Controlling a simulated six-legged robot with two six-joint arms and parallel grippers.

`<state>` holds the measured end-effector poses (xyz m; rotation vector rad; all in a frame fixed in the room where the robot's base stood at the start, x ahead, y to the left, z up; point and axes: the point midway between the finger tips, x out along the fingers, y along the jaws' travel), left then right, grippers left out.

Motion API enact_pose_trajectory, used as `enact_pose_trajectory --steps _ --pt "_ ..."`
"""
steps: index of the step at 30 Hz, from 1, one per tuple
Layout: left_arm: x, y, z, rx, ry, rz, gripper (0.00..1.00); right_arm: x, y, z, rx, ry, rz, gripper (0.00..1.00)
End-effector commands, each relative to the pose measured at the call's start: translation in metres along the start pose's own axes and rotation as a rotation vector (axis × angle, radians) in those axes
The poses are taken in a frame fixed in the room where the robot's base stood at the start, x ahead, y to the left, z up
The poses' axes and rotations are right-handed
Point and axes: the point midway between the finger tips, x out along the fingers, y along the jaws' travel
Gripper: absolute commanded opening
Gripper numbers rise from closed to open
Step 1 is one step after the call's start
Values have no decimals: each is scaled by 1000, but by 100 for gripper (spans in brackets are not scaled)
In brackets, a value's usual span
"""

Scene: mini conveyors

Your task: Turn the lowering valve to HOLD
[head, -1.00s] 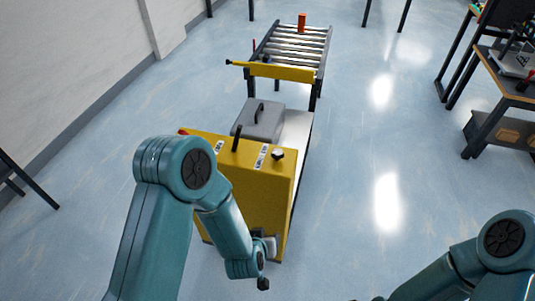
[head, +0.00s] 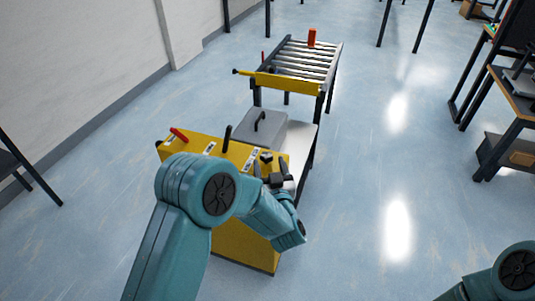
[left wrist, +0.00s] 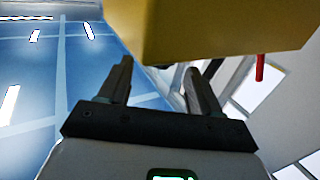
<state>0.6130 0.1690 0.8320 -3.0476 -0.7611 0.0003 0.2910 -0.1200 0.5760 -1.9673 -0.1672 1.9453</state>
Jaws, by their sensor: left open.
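A yellow console (head: 235,245) stands in front of me, with several controls on its top. A black knob (head: 266,156) sits near the right end of the top, beside a white label, and looks like the lowering valve. Its setting is too small to read. My left gripper (head: 271,172) is open, its fingers just on the near side of the knob, with no clear contact. In the left wrist view, the open, empty fingers (left wrist: 163,80) are close to the yellow console (left wrist: 215,30); the knob does not show clearly there. My right gripper is out of view.
A black lever (head: 227,138) and a red-handled lever (head: 178,134) stand left of the knob. A grey case (head: 262,130) lies behind the console. A roller conveyor (head: 305,60) with an orange object (head: 311,37) stands beyond.

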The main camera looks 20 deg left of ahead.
Motion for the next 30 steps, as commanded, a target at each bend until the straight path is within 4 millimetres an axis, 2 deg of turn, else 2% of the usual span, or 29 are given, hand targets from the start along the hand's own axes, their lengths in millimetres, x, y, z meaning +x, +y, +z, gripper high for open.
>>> enact_pose_trajectory --steps 3,7,12,19,20,24,30 --pt "24 -1 0 -1 0 -3 64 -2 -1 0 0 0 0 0" --pt "40 -1 0 -2 0 -2 64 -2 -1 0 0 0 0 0" --pt "48 1 1 0 -1 1 64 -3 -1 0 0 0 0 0" --pt "48 2 1 0 -1 1 64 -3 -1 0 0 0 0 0" --pt "48 3 1 0 -1 1 57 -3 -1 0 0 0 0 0" --pt "48 3 0 0 -1 1 12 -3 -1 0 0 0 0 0" --pt "48 2 1 -1 -1 6 12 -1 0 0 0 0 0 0"
